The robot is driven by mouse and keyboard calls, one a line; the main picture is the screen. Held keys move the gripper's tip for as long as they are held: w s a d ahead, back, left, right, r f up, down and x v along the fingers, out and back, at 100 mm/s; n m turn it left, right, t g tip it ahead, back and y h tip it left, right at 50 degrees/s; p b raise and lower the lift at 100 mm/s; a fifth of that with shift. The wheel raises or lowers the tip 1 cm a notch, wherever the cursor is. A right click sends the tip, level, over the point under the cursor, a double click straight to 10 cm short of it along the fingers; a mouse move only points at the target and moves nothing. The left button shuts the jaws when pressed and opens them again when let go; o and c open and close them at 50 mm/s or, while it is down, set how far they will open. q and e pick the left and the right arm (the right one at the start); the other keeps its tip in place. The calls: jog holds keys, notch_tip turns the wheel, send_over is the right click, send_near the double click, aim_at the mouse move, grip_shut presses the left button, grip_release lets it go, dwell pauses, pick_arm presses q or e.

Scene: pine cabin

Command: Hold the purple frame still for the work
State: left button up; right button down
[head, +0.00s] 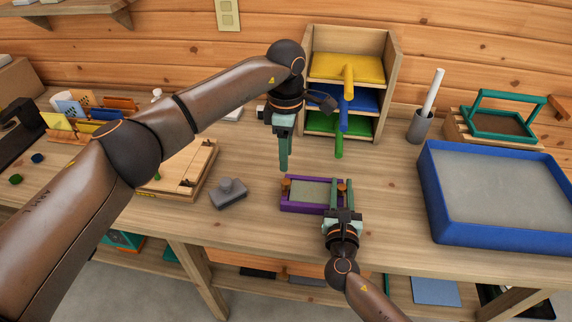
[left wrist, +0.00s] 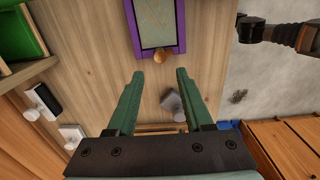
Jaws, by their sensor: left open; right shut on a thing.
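The purple frame (head: 302,208) lies on the bench near its front edge, with a pale panel inside and a brown knob at each end. My right gripper (head: 343,190) is shut on the frame's right end, around the knob there; its fingers partly hide that end. My left gripper (head: 283,167) is open and empty, pointing down above and behind the frame's left end. In the left wrist view the purple frame (left wrist: 181,28) shows at the top, with one knob (left wrist: 162,56) just beyond the gap between my open left fingers (left wrist: 159,74).
A grey block with a knob (head: 229,195) stands left of the frame. A blue-rimmed tray (head: 432,190) is to the right. Behind are a wooden rack (head: 391,65) with yellow, blue and green handled pieces and a grey cup (head: 419,127). Bare bench surrounds the frame.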

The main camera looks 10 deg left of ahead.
aim_at(286, 181)
pick_arm(q)
notch_tip(286, 181, down, 8)
jog(key=shift+r, duration=0.1)
jog(key=shift+c, duration=0.3)
jog(key=c, duration=0.7)
jog(key=n, duration=1.3)
jog(key=shift+n, duration=0.4)
jog(key=n, duration=0.4)
jog(key=o, duration=1)
